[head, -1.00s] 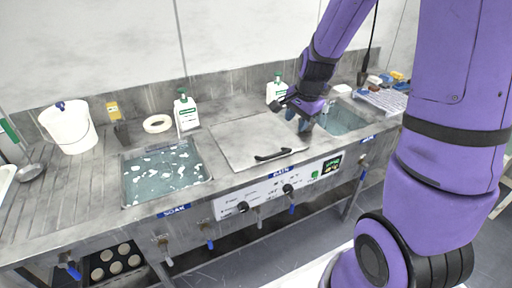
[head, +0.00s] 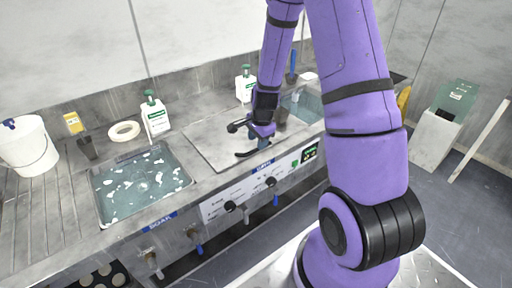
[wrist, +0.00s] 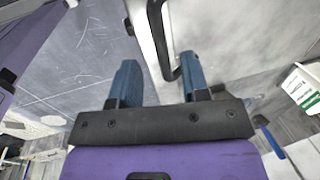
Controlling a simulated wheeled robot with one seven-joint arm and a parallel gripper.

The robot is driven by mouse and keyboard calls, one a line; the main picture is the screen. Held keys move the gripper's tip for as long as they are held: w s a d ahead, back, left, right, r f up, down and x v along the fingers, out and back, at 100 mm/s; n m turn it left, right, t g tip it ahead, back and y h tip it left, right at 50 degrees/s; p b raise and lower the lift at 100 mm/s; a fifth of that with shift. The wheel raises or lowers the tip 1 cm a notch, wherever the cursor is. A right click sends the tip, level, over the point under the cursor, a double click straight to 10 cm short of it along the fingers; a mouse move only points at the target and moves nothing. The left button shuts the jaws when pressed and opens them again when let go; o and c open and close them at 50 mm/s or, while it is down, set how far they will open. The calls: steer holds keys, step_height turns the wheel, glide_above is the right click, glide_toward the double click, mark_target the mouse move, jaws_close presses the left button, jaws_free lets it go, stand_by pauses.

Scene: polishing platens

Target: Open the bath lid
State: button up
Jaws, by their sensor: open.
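The bath lid (head: 210,145) is a flat grey metal plate lying shut over the middle bath of the bench. Its dark bar handle (head: 246,154) is near the front edge. In the wrist view the lid (wrist: 215,30) fills the upper middle, and the handle (wrist: 158,35) runs down from the top edge, ending near the right finger. My gripper (wrist: 160,84) is open and empty, with two blue fingers apart. The handle shows beyond the fingers, partly in line with the gap; contact is not visible. In the head view my wrist is over the lid's right side and the fingertips are unclear.
The open soak bath (head: 140,182) with white flecks is to the left. Bottles (head: 155,117) (head: 244,86), a white ring (head: 123,131) and a white bucket (head: 27,146) stand along the back. Knobs and valves line the front panel (head: 232,204).

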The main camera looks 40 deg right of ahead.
steer(key=shift+w+f, duration=0.2)
steer(key=shift+f, duration=0.85)
steer(key=shift+w+f, duration=0.2)
steer(key=shift+f, duration=0.8)
jaws_close()
